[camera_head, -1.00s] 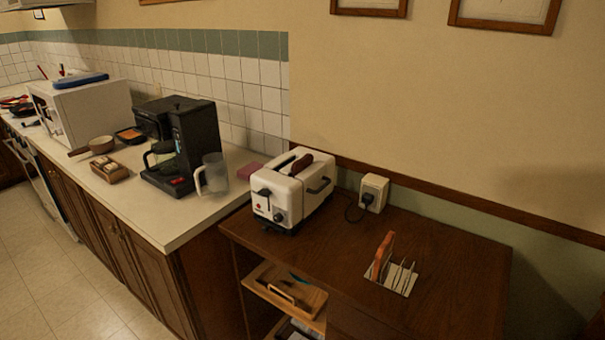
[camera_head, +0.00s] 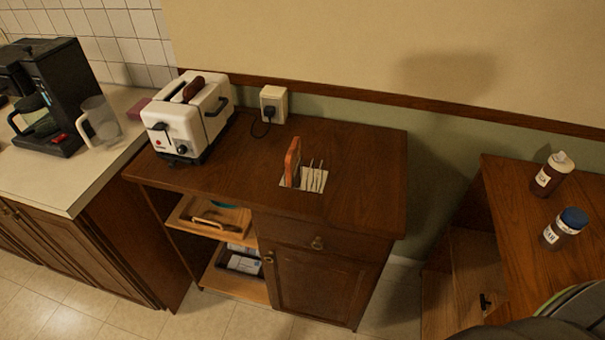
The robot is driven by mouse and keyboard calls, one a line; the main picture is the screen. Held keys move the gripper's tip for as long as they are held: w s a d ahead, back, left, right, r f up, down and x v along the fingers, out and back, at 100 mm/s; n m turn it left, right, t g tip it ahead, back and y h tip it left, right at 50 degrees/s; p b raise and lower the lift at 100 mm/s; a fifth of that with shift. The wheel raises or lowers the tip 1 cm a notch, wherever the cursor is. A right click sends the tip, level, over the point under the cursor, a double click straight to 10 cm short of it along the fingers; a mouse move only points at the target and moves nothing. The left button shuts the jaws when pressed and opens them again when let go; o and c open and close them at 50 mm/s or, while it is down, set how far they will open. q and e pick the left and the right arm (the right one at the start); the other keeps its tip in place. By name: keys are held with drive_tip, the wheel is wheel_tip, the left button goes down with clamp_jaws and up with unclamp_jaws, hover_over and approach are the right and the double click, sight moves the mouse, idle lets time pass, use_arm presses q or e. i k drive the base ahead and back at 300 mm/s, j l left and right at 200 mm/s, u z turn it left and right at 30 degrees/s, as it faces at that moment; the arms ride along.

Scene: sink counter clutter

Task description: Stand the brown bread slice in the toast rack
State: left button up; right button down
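A dark brown bread slice (camera_head: 194,88) sticks up from a slot of the white toaster (camera_head: 186,125), at the back left of the brown wooden cabinet. A toast rack (camera_head: 314,179) with thin upright wires on a pale base stands near the middle of the cabinet top. An orange-brown slice (camera_head: 293,161) stands upright at the left end of the rack. Neither of my grippers is in view.
A wall socket with a plugged-in cord (camera_head: 273,104) is right of the toaster. A coffee maker (camera_head: 62,95) and a clear jug (camera_head: 99,121) stand on the left counter. Two bottles (camera_head: 564,228) stand on a right-hand wooden table (camera_head: 515,215). The cabinet top's right part is clear.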

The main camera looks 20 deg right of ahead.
sight(308, 179)
drive_tip(key=i+z, duration=0.2)
drive_tip(key=z, duration=0.15)
drive_tip(key=i+l+z, duration=0.1)
drive_tip(key=z, duration=0.2)
drive_tip(key=i+z, duration=0.35)
drive_tip(key=k+j, duration=0.05)
drive_tip(key=k, duration=0.05)
